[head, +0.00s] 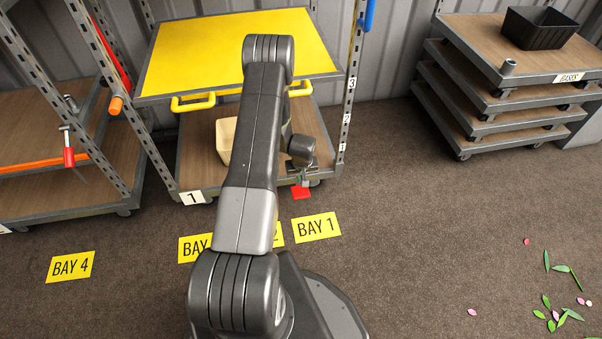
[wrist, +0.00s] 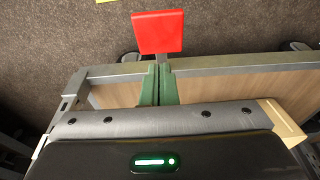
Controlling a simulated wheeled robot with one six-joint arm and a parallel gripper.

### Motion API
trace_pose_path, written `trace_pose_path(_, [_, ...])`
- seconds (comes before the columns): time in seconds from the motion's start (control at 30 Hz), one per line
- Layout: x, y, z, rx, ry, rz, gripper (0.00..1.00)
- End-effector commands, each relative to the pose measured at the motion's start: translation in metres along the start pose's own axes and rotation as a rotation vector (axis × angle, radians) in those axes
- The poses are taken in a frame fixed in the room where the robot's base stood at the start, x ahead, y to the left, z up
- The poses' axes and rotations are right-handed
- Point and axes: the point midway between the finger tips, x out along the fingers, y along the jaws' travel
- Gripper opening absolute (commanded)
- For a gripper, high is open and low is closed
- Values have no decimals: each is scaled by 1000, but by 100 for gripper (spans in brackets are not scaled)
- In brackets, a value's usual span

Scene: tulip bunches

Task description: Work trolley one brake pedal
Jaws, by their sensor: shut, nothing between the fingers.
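Trolley one has a grey-framed wooden lower deck (head: 194,150) with a "1" plate (head: 191,198) on its front edge. Its red brake pedal (head: 301,192) sticks out at the front right and also shows in the wrist view (wrist: 158,32). My gripper (head: 304,178) is at the trolley's front edge, just by the pedal. In the wrist view its green fingers (wrist: 159,70) are together and empty, with their tips right by the pedal's near edge. I cannot tell whether they touch it. My arm hides part of the trolley.
A yellow shelf (head: 190,60) with yellow handles is above the deck. A cream bin (head: 225,138) stands on the deck. Stacked trolleys (head: 480,60) stand right. Petals and leaves litter the right floor; the middle floor is clear.

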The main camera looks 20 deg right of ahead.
Motion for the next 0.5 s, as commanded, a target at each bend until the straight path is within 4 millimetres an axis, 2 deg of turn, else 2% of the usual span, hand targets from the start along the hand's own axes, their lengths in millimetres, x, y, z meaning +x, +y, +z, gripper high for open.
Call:
trace_pose_path(0.03, [14, 0, 1, 0, -1, 0, 0])
trace_pose_path(0.2, [42, 0, 8, 1, -3, -1, 0])
trace_pose_path(0.5, [59, 0, 16, 0, 0, 0, 0])
